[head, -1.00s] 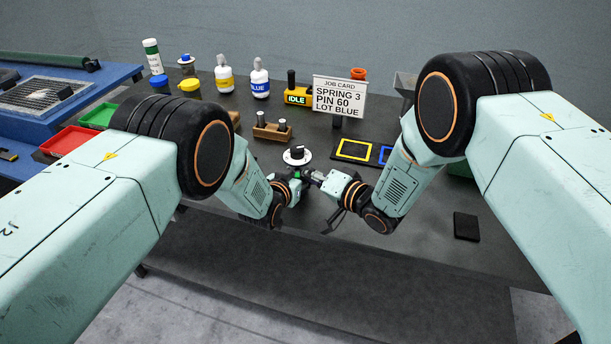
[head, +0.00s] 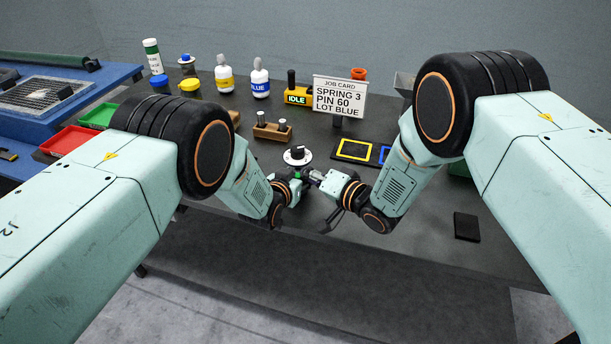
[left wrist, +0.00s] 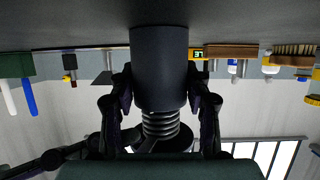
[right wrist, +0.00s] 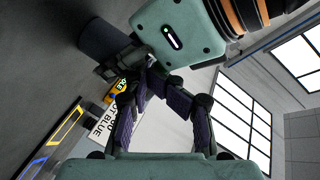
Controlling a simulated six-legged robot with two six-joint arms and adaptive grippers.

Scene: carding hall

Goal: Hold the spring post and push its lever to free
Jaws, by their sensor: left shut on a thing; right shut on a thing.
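The spring post (left wrist: 159,60) is a thick dark cylinder with a metal coil below it in the left wrist view. My left gripper (left wrist: 160,84) is shut on it, one finger on each side. The post also shows in the right wrist view as a dark cylinder (right wrist: 102,40), beside my left gripper's green housing. My right gripper (right wrist: 152,78) has its fingertips together close beside the post, at what looks like its dark lever (right wrist: 124,64); the fingers partly hide the contact. In the head view the left gripper (head: 298,178) and right gripper (head: 314,177) nearly meet.
A white dial with a black knob (head: 298,155) sits just behind the grippers. Behind it are a wooden pin block (head: 271,132), a job card (head: 340,98) and bottles. A yellow-framed pad (head: 355,150) lies to the right. The front right of the bench is mostly clear.

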